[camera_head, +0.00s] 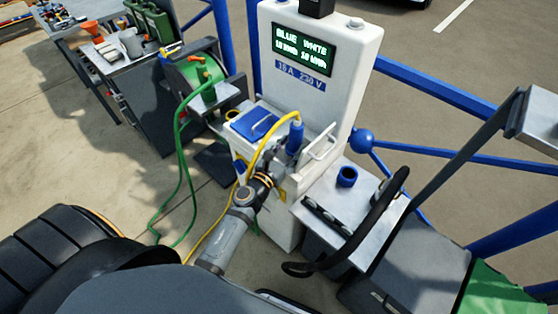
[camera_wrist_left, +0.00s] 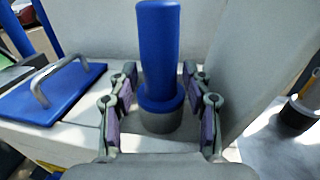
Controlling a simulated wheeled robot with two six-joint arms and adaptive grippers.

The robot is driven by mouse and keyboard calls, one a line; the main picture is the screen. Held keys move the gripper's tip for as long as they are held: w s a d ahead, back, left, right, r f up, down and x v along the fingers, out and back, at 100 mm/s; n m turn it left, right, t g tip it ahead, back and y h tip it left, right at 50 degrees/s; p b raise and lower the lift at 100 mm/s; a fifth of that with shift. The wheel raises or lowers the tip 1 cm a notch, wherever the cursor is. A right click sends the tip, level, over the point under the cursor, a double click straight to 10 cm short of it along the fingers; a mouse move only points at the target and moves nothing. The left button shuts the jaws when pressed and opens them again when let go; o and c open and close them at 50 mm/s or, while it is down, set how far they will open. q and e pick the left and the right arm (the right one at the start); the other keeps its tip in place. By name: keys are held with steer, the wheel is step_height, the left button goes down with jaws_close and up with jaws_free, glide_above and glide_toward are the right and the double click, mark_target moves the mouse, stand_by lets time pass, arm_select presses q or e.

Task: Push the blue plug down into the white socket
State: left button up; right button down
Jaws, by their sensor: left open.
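The blue plug (camera_head: 294,138) stands upright on the white pedestal's ledge, with a yellow cable (camera_head: 262,150) curving from its top. In the left wrist view the plug (camera_wrist_left: 160,50) is close up, with its wide blue collar above a short grey round base (camera_wrist_left: 160,119). This base appears to be the socket; I cannot tell how deep the plug sits. My left gripper (camera_head: 279,163) is at the plug's near side. In the left wrist view its fingers (camera_wrist_left: 160,92) are open, one on each side of the plug, with visible gaps. My right gripper is not in view.
A blue lid with a handle (camera_wrist_left: 55,92) is left of the plug. A raised white flap (camera_head: 321,142) stands close on its right. The pedestal's upright panel (camera_head: 330,70) rises behind. A green cable reel (camera_head: 192,78) is at left, and a blue ring (camera_head: 347,176) at right.

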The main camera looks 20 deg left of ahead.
arm_select(q)
steer(key=s, duration=0.1)
steer(key=s+b, duration=0.1)
steer(key=s, duration=0.3)
steer(key=shift+a+f, duration=0.1)
steer(key=shift+a, duration=0.3)
steer(key=s, duration=0.1)
steer(key=s+b, duration=0.1)
steer(key=shift+s+a+b, duration=0.25)
steer(key=shift+s+b, duration=0.05)
